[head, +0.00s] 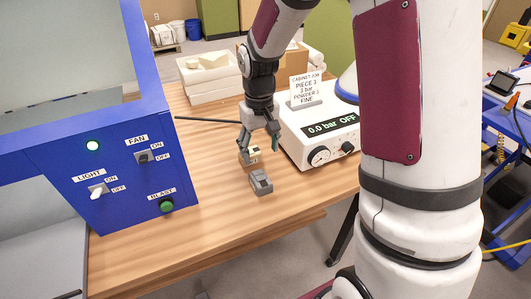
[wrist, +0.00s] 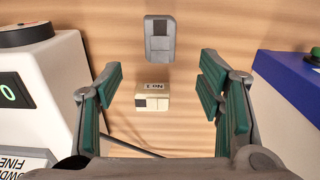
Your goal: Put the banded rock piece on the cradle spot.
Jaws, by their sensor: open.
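My gripper (head: 260,142) is open and points down over the wooden table. In the wrist view its green-padded fingers (wrist: 160,88) stand wide apart on either side of a small cream block (wrist: 152,103). The block has a dark square patch and a "No 1" label, and it also shows below the fingers in the head view (head: 250,156). It appears untouched. A small grey block (wrist: 160,40) lies just beyond it, and nearer the table's front edge in the head view (head: 261,183). I cannot make out a clearly banded rock or a marked cradle spot.
A white control box (head: 310,140) reading "0.0 bar OFF" stands close right of the gripper, with a card (head: 306,90) on top. A blue cabinet (head: 130,165) with switches is at left. Pale trays (head: 212,88) lie at the back. The front table strip is clear.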

